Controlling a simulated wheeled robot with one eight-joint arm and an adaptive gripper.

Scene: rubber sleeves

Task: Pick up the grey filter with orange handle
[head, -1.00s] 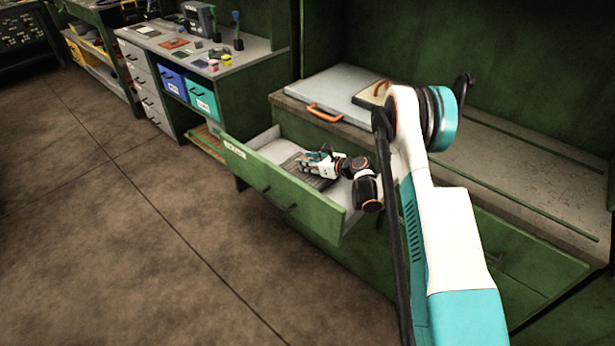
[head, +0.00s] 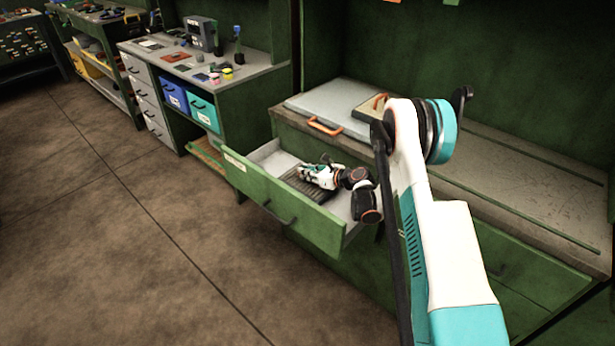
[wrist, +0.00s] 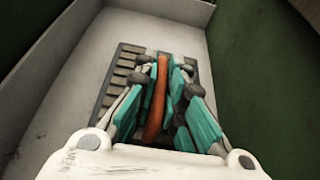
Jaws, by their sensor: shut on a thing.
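The grey filter (wrist: 125,80) is a flat slatted panel lying in an open drawer. Its orange handle (wrist: 156,95) stands up between my fingers in the wrist view. My gripper (wrist: 163,78) is shut on this handle, with teal and grey fingers on both sides of it. In the head view the filter (head: 300,184) shows partly beneath my gripper (head: 309,173). The filter looks flat in the drawer; I cannot tell whether it is clear of the bottom. My fingers and wrist hide part of it.
The green drawer (head: 280,208) has walls close around the filter. Above it, the bench holds a large pale panel with an orange handle (head: 325,127) and a smaller panel (head: 372,108). A second bench (head: 215,75) stands behind left. The floor in front is clear.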

